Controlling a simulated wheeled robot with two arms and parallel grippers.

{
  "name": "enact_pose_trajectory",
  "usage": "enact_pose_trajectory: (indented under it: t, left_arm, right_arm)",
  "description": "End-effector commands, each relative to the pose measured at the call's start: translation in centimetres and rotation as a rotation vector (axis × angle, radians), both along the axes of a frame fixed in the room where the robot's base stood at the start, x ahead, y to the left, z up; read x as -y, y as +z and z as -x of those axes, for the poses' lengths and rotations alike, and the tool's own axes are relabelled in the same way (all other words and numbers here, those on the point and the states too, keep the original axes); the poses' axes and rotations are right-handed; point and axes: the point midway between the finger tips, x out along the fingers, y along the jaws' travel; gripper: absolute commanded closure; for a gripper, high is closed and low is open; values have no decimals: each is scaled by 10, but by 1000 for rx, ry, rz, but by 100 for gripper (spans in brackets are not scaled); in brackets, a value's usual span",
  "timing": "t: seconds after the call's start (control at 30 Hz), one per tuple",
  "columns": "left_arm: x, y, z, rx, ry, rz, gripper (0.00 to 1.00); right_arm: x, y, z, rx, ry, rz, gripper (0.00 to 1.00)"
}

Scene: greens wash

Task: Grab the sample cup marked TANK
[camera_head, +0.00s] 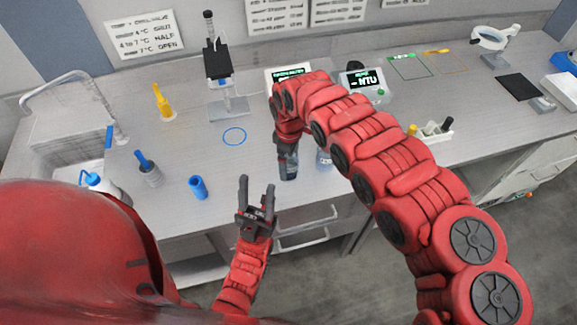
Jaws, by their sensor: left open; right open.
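A small clear cup (323,160) with a bluish tint stands near the front edge of the counter, partly behind my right arm. A darker shape, perhaps another cup (289,171), shows right at my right gripper. No TANK marking can be read on either. My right gripper (287,158) points down from the arched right arm, its fingers at or around the darker shape; contact cannot be told. My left gripper (257,192) is open and empty, fingers pointing up, in front of the counter's edge.
On the left are a sink (75,150), a blue cup (198,187), a grey bottle (148,170) and a yellow bottle (162,101). A stand (222,75) and a meter reading NTU (362,82) are at the back. A blue ring (234,136) marks clear counter.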

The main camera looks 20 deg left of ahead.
Motion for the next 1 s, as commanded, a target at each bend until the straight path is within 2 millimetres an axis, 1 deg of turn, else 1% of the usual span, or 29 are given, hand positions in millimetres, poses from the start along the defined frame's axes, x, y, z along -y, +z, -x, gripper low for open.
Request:
enact_pose_trajectory:
  t: [0.03,0.2,0.4,0.5,0.7,0.73,0.77,0.8,0.87,1.0]
  left_arm:
    - [0,6,0,0,0,0,50]
    - [0,17,0,0,0,0,50]
    - [0,20,0,0,0,0,50]
    - [0,21,0,0,0,0,50]
    - [0,20,0,0,0,0,50]
    - [0,20,0,0,0,0,50]
    - [0,20,0,0,0,0,50]
    - [0,20,0,0,0,0,50]
    - [0,20,0,0,0,0,50]
    - [0,20,0,0,0,0,50]
  right_arm:
    - [-2,-3,1,-4,1,-2,0]
    - [-3,-22,-2,-5,1,0,0]
    - [-3,-42,-3,-3,0,-2,0]
    - [-1,-46,-4,-2,-2,0,0]
    - [-1,-47,-4,-1,-2,0,0]
    - [-1,-47,-4,-1,-2,0,2]
    - [-1,-47,-4,-1,-2,0,7]
    - [-1,-46,-4,-1,-2,0,14]
    - [-1,-46,-4,-1,-2,0,25]
    - [-1,-46,-4,-1,-2,0,50]
